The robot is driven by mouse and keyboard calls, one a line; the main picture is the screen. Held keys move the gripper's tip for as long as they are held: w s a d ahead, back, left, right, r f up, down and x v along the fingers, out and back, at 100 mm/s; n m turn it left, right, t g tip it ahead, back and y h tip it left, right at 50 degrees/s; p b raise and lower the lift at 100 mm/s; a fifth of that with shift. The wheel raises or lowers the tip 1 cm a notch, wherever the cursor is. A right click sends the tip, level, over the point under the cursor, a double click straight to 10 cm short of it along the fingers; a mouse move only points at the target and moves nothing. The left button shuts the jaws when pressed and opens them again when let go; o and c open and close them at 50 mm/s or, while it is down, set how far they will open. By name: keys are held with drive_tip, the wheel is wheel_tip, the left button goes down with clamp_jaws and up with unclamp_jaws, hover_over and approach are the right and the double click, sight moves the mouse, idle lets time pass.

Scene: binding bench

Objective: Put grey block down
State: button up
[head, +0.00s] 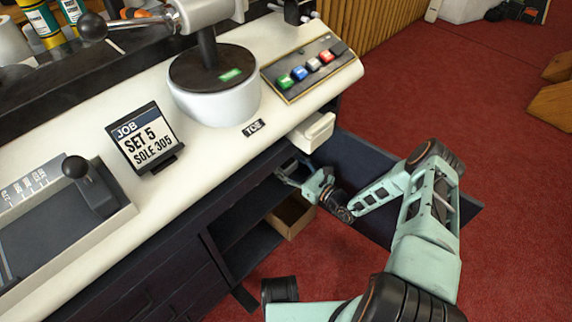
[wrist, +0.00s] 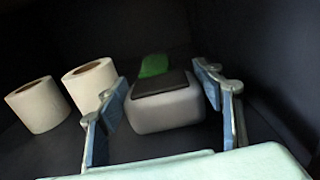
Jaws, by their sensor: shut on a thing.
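The grey block (wrist: 165,110) has a dark top face and sits between the two blue finger pads of my gripper (wrist: 163,84) in the wrist view. My gripper is shut on it. A green piece (wrist: 154,65) shows at the block's far end; I cannot tell whether it is part of it. In the head view my gripper (head: 284,176) reaches into the dark opening under the bench, and the block is hidden there. I cannot tell whether the block's underside touches the surface below it.
Two white rolls (wrist: 38,104) (wrist: 90,84) stand left of the block inside the dark space. The bench top (head: 225,140) overhangs the opening. An open cardboard box (head: 291,216) is below my gripper. A dark panel (head: 370,160) stands right of the opening.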

drive_tip(key=shift+r, duration=0.15)
drive_tip(key=o, duration=1.2)
drive_tip(key=shift+f, duration=0.2)
drive_tip(key=shift+o, duration=0.2)
drive_tip(key=shift+r, duration=0.2)
drive_tip(key=shift+s+d, duration=0.2)
drive_tip(key=shift+d, duration=0.05)
drive_tip(key=p+v, duration=0.3)
drive_tip(key=v, duration=0.8)
drive_tip(key=shift+s, duration=0.15)
drive_tip(key=shift+d, duration=0.1)
